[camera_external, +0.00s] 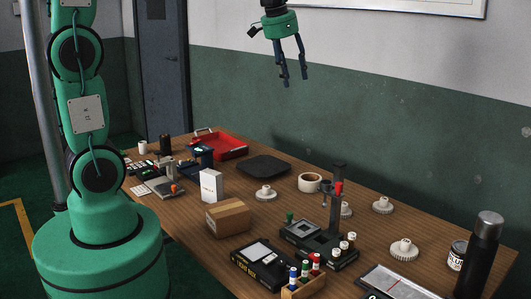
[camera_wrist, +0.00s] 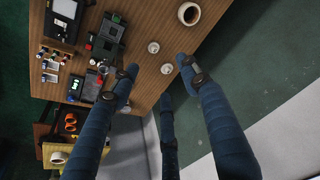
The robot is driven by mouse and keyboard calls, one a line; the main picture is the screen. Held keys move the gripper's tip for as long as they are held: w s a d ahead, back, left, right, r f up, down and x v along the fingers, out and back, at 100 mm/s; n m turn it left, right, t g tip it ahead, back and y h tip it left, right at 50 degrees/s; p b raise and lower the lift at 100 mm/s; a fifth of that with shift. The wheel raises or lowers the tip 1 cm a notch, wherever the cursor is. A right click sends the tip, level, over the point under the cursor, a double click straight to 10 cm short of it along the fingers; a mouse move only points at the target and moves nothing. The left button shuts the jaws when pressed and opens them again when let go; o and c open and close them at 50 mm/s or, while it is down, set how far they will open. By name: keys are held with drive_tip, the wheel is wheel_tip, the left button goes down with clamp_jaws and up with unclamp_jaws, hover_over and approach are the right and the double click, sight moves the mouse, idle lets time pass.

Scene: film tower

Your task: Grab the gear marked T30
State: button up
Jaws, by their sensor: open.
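Several pale gears with raised hubs stand apart on the wooden table in the external view: one near the middle (camera_external: 265,193), one partly hidden behind the black stand (camera_external: 346,210), one toward the far edge (camera_external: 383,205) and a larger one at the right (camera_external: 404,251). No T30 marking is readable on any of them. My gripper (camera_external: 294,77) is open and empty, high above the far side of the table. In the wrist view my gripper's (camera_wrist: 157,67) dark blue fingers are spread, with two small pale round pieces (camera_wrist: 153,47) (camera_wrist: 166,68) between them, far below.
The black stand (camera_external: 337,195) with a red part rises among the gears. A cardboard box (camera_external: 228,217), a white box (camera_external: 211,185), a mug (camera_external: 309,183), a red tray (camera_external: 230,147), a bottle rack (camera_external: 304,285) and a tall black flask (camera_external: 480,254) also stand on the table. The wall is behind.

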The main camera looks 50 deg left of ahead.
drive_tip(key=w+d+f+m+p, duration=0.1)
drive_tip(key=w+d+f+p, duration=0.2)
drive_tip(key=w, duration=0.7)
drive_tip(key=m+g+p, duration=0.3)
drive_tip(key=m+p, duration=0.1)
drive_tip(key=p, duration=0.2)
hover_over(384, 198)
wheel_tip(384, 198, down, 29)
drive_tip(key=shift+s+d, duration=0.15)
drive_tip(key=shift+d, duration=0.1)
drive_tip(key=shift+f, duration=0.15)
drive_tip(key=shift+f, duration=4.15)
drive_tip(key=shift+f, duration=0.1)
drive_tip(key=shift+a+f+b, duration=0.15)
drive_tip(key=shift+f+b, duration=0.3)
drive_tip(key=shift+f, duration=2.1)
